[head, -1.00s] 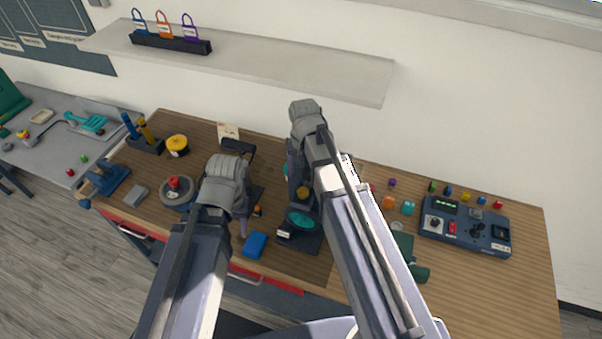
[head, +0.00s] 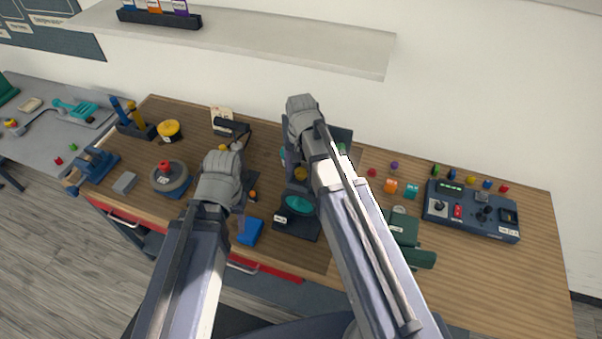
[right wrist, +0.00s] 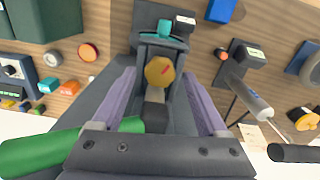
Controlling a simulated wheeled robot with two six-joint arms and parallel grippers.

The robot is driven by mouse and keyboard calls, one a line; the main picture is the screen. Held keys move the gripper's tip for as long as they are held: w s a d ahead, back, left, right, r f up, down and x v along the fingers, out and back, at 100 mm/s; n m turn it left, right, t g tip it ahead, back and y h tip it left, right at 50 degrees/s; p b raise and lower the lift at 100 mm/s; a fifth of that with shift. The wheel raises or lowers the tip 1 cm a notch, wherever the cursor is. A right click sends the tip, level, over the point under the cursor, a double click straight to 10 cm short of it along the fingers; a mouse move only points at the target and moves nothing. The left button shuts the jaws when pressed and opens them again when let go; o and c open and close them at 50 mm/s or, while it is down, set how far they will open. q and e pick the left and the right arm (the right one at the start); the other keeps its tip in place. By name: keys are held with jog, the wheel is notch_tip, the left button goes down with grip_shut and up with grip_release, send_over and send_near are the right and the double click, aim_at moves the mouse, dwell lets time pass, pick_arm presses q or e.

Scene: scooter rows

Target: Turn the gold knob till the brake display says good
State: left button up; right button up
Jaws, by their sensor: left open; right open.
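The gold knob (right wrist: 160,71) faces me in the right wrist view, with a short red mark on its face. It sits on a dark stand with a teal part (right wrist: 166,28) above it in that view. My right gripper (right wrist: 158,82) is open, one finger on each side of the knob; I cannot tell whether they touch it. In the head view the knob (head: 301,174) shows just left of my right forearm. My left gripper (head: 240,222) is open above the bench, left of the stand. I cannot make out a brake display reading; my right arm covers part of that area.
A blue block (head: 250,232) lies near the front edge, close to my left gripper. A control box (head: 470,211) and a green vise-like block (head: 404,228) stand to the right. A round grey base with a red knob (head: 165,166) is left. A shelf (head: 300,45) hangs above.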

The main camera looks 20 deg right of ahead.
jog(key=shift+f, duration=0.1)
jog(key=shift+c, duration=0.3)
grip_shut()
dwell(0.4)
